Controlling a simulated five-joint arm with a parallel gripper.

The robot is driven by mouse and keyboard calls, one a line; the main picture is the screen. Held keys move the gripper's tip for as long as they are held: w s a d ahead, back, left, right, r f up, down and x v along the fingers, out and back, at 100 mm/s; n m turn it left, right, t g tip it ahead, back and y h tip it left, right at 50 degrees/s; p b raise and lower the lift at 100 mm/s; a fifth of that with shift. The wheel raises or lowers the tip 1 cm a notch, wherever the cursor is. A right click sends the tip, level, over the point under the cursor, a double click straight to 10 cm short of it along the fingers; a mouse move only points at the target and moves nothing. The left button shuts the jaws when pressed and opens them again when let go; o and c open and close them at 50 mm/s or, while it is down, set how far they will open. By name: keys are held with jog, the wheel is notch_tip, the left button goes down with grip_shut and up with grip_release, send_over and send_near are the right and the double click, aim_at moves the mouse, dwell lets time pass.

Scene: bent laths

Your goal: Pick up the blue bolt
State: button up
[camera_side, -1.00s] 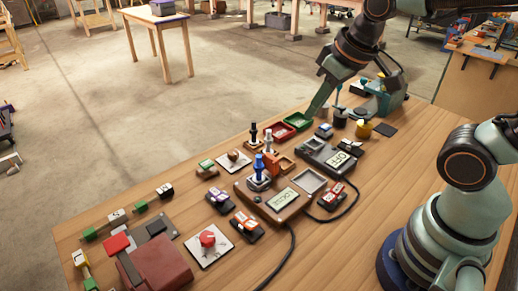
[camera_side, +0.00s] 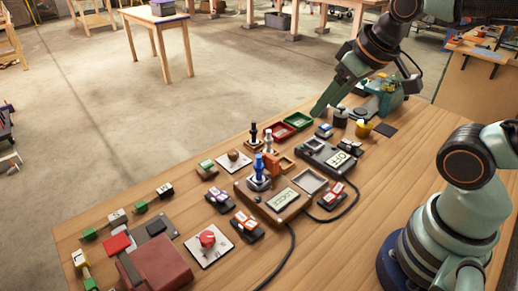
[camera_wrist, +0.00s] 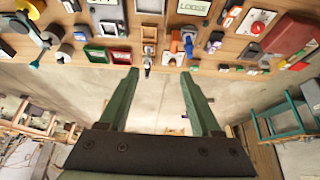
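The blue bolt (camera_side: 259,168) stands upright in the side view, head up, on the brown box with a label. A blue piece that looks like the same bolt (camera_wrist: 188,43) shows in the wrist view, beyond the fingertips. An orange block (camera_side: 272,164) is close on its right in the side view. My gripper (camera_wrist: 159,73) is open, its two green fingers spread with nothing between them. In the side view my gripper (camera_side: 322,108) is at the back of the table, above and to the right of the bolt, well apart from it.
Black and white bolts stand close behind the blue bolt. Red (camera_side: 284,132) and green trays lie near my fingers. A second labelled box (camera_side: 325,156), a red-knob plate (camera_side: 208,240) and black cables crowd the table. Bare wood shows at the front right.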

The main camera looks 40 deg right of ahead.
jog(key=n+g, duration=0.5)
jog(key=n, duration=1.2)
send_over(259, 165)
notch_tip(259, 165, down, 8)
jog(key=shift+d, duration=0.1)
jog(key=shift+f+n+g, duration=0.3)
jog(key=shift+f+n, duration=0.2)
jog(key=shift+f, duration=0.1)
notch_tip(259, 165, down, 6)
jog(key=shift+r, duration=0.1)
jog(key=shift+w+d+f, duration=0.1)
jog(key=shift+w+f, duration=0.05)
jog(key=shift+f, duration=1.2)
jog(key=shift+w+d+f, duration=0.1)
jog(key=shift+w+f, duration=0.05)
jog(key=shift+f, duration=1.2)
grip_shut()
